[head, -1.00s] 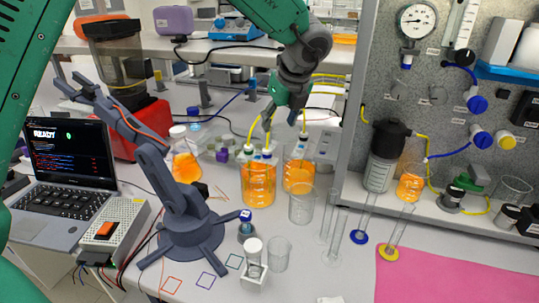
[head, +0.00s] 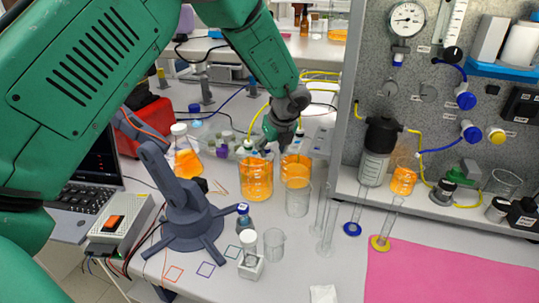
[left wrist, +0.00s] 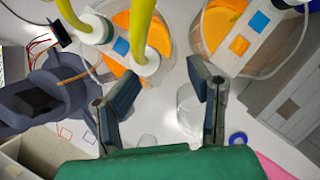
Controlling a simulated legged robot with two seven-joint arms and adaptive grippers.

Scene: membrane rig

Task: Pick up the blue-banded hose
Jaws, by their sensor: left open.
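My left gripper (head: 281,138) is open and empty, above two beakers of orange liquid, the left one (head: 256,180) and the right one (head: 297,165). Two yellow hoses (left wrist: 144,28) run into white caps on the left beaker's bar, just beyond the left finger. Blue squares mark both bars, the left bar (left wrist: 121,46) and the right bar (left wrist: 259,21). I cannot tell which yellow hose has a blue band.
A small dark-blue arm model (head: 186,205) stands left of the beakers. Empty glass cups (head: 274,243) and cylinders (head: 326,225) stand in front and to the right. A gauge panel (head: 430,90) rises at the right. A pink mat (head: 450,275) lies clear at the front right.

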